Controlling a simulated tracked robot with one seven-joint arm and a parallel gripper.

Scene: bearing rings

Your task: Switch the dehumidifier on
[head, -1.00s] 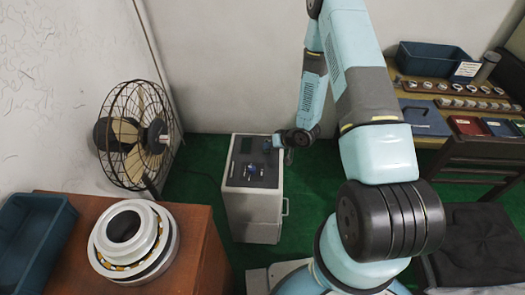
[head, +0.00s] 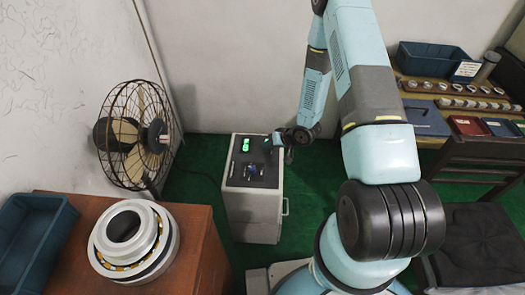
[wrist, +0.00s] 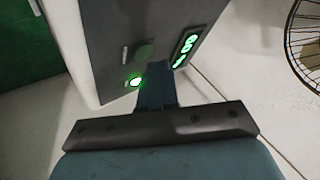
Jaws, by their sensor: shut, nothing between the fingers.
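The dehumidifier (head: 251,211) is a pale grey box with a dark top panel, standing on the green floor. Its display glows green in the head view (head: 246,144) and in the wrist view (wrist: 185,50). In the head view my gripper (head: 271,151) is small over the panel.
A caged fan (head: 135,135) stands left of the dehumidifier. A brown cabinet (head: 195,245) in front bears a large bearing ring (head: 130,238) and a blue bin (head: 32,235). A table with trays and small rings is at the right, with a dark chair before it.

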